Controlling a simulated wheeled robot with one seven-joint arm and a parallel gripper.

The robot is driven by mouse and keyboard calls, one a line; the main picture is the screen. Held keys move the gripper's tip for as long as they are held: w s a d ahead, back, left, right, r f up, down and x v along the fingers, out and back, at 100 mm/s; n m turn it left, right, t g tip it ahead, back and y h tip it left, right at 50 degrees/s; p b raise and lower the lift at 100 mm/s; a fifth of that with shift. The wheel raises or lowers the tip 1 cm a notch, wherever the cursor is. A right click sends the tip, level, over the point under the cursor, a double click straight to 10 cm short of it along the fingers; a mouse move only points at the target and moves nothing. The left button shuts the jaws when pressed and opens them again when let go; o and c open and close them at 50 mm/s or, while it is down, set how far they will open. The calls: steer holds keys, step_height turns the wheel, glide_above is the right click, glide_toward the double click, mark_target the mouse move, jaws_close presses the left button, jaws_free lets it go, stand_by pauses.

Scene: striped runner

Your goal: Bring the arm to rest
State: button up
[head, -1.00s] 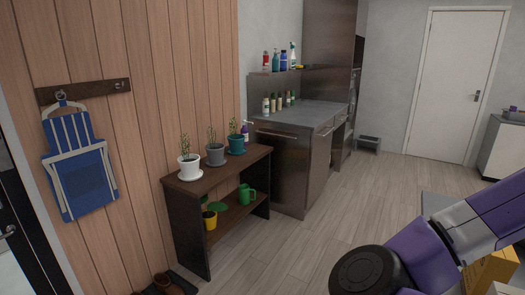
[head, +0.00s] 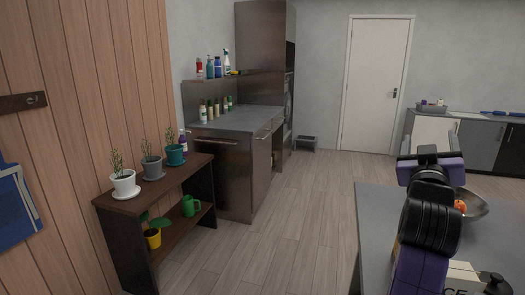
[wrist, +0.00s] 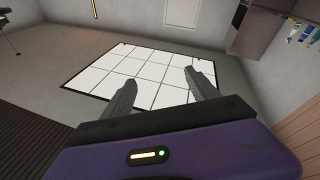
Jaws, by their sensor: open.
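My gripper (wrist: 157,88) shows in the wrist view. Its two dark fingers are apart with nothing between them. Beyond them is a bright white gridded panel (wrist: 150,68) set in a grey surface. In the head view my purple and black arm is raised at the lower right, in front of a grey-topped table (head: 378,215). The fingertips cannot be made out in the head view.
A metal bowl (head: 474,205) with orange fruit sits behind my arm. A dark plant shelf (head: 125,205) with potted plants stands at the left, beside a metal counter (head: 228,170). The wooden floor (head: 290,220) between shelf and table is clear. A white door (head: 375,85) is at the back.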

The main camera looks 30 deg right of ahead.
steer(key=w+a+f+n+t+y, duration=0.2)
steer(key=a+f+n+t, duration=0.15)
steer(key=a, duration=0.25)
steer(key=w+a+f+n+t+y, duration=0.2)
steer(key=a+f+n+t+y, duration=0.1)
steer(key=a+t, duration=0.3)
steer(key=s+a+f+n+t+y, duration=0.1)
steer(key=s+a+f+n+y, duration=0.1)
steer(key=a+f+y, duration=0.4)
steer(key=s+a+f+n+t+y, duration=0.1)
steer(key=s+a+f+n+y, duration=0.15)
steer(key=a+f, duration=0.45)
steer(key=s+a+f+g+y, duration=0.1)
steer(key=s+a+f+g, duration=0.1)
steer(key=s+a+f, duration=0.3)
steer(key=s+a+f+m+g+y, duration=0.1)
steer(key=s+a+f, duration=0.4)
steer(key=s, duration=0.6)
steer(key=s+a+f+m+g+y, duration=0.1)
steer(key=s+a+f+g+y, duration=0.2)
steer(key=s+a, duration=0.3)
steer(key=shift+s+f, duration=0.9)
steer(key=shift+s, duration=0.1)
